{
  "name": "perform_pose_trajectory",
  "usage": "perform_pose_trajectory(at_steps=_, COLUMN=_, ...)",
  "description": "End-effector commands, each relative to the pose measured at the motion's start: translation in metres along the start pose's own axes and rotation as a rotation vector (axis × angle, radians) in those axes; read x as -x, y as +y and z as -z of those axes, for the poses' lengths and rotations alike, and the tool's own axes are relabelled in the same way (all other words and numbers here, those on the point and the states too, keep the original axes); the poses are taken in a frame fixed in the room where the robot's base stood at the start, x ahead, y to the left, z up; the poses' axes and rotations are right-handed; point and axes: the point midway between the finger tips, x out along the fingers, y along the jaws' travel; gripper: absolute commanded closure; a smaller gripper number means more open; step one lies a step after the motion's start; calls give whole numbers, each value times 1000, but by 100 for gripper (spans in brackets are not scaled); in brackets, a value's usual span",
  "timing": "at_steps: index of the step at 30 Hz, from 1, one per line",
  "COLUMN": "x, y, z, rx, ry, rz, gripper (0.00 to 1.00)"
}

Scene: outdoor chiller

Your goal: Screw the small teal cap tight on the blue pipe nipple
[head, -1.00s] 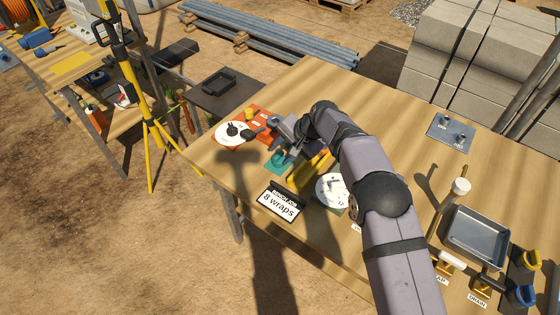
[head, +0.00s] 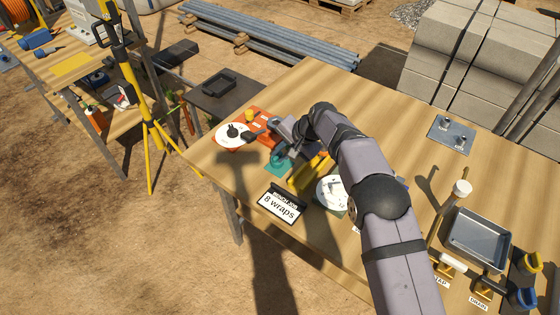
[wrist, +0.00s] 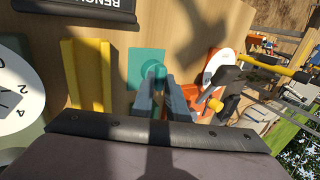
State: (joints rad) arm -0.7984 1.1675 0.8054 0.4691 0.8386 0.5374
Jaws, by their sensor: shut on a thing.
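My gripper (wrist: 161,82) points down over a teal pad (wrist: 140,55) on the wooden table. Its two fingers are shut on a small round teal cap (wrist: 153,70), which shows just past the fingertips. In the head view my gripper (head: 281,155) is at the teal pad (head: 272,171), partly hidden by my wrist. I cannot make out the blue pipe nipple for certain in either view.
Yellow rails (wrist: 88,75) stand beside the pad, with a white dial (head: 333,191) beyond. An orange base with a white disc (head: 231,134) is on the other side. A metal tray (head: 478,238) lies right.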

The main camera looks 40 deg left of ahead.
Motion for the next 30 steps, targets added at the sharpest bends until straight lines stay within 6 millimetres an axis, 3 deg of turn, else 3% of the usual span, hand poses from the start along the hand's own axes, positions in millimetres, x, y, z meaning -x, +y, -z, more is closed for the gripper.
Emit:
perform_pose_trajectory(at_steps=2, x=-4, y=10, z=-4, rx=-5, ry=-16, rz=-24, gripper=100)
perform_pose_trajectory(at_steps=21, x=50, y=-23, z=-1, rx=-4, ry=-8, rz=-13, gripper=100)
perform_pose_trajectory(at_steps=30, x=56, y=-27, z=-1, rx=-4, ry=-8, rz=-12, gripper=100)
